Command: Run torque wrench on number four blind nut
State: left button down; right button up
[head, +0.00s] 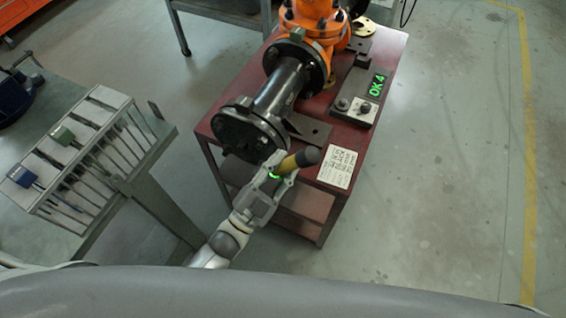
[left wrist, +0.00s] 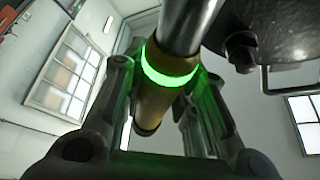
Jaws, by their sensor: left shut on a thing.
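My left gripper (head: 277,180) is shut on the torque wrench (head: 301,159), which has a yellow body, a dark grip end and a lit green ring. In the left wrist view the wrench (left wrist: 160,100) lies between the fingers (left wrist: 158,105), its green ring glowing and its bare metal shaft running up beside the dark flange edge. The black blind flange (head: 245,133) closes the near end of the pipe, just beyond the gripper. Nuts show on its rim, but I cannot tell which is number four or whether the wrench is seated on one. My right gripper is out of view.
The pipe joins an orange valve (head: 312,22) on a red table (head: 385,58). A printed card (head: 338,167) lies near the table's front edge. A tool rack (head: 75,160) stands left. The floor right is clear.

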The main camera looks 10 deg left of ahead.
pick_arm(q)
jog(key=shift+s+r, duration=0.1)
jog(key=shift+r, duration=0.1)
jog(key=shift+s+a+p, duration=0.2)
jog(key=shift+s+a, duration=0.05)
jog(key=shift+s, duration=0.35)
jog(key=shift+s+a+p, duration=0.2)
jog(key=shift+s+a, duration=0.05)
jog(key=shift+s, duration=0.4)
jog(key=shift+s+a+p, duration=0.2)
jog(key=shift+s+a, duration=0.05)
jog(key=shift+s, duration=0.35)
